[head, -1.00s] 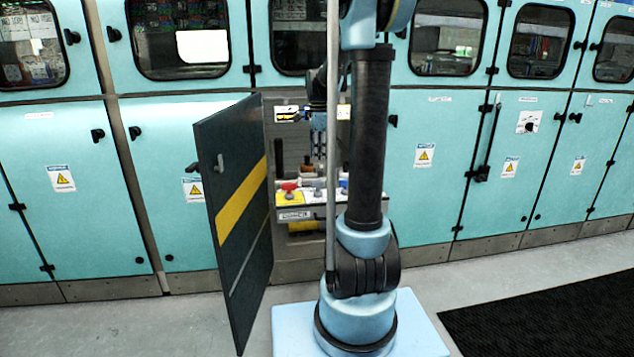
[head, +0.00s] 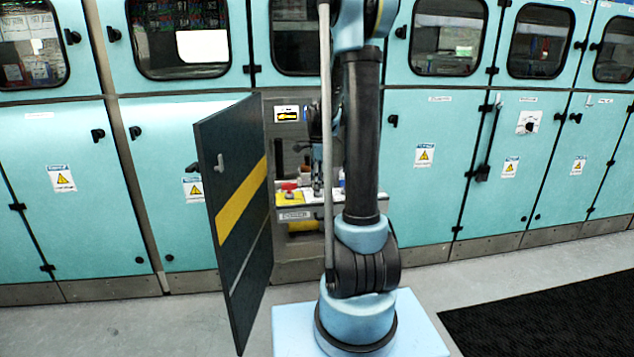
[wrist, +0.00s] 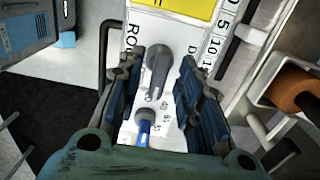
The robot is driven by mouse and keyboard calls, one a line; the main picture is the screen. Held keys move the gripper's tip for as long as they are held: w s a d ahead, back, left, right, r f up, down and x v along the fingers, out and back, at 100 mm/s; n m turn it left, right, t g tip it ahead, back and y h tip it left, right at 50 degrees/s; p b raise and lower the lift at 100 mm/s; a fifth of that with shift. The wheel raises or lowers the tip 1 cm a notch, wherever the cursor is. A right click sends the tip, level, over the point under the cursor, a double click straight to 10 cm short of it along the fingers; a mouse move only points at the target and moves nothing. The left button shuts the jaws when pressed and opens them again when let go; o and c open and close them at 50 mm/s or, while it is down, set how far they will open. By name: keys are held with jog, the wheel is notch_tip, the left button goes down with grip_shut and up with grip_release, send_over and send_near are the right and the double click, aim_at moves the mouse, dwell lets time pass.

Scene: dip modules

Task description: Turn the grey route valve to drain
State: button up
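The grey route valve (wrist: 158,70) shows in the wrist view as a grey lever knob on a white panel (wrist: 182,35) with black lettering, partly hidden. Its handle points roughly along the length of the picture, slightly slanted. My gripper (wrist: 160,88) is open, with one blue ribbed finger on each side of the grey handle and gaps visible between. I cannot tell whether the fingertips are level with the handle. In the head view my gripper (head: 318,182) is over the panel inside the open bay, largely hidden by my arm.
A blue-handled valve (wrist: 143,128) sits close below the grey one. A red knob (head: 289,187) is on the yellow section at left. An open dark door (head: 235,215) with a yellow stripe stands left of the bay. A brown-ended cylinder (wrist: 293,90) is at right.

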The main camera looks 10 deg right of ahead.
grip_shut()
jog(key=shift+n, duration=0.3)
jog(key=n, duration=1.3)
jog(key=shift+n, duration=2.1)
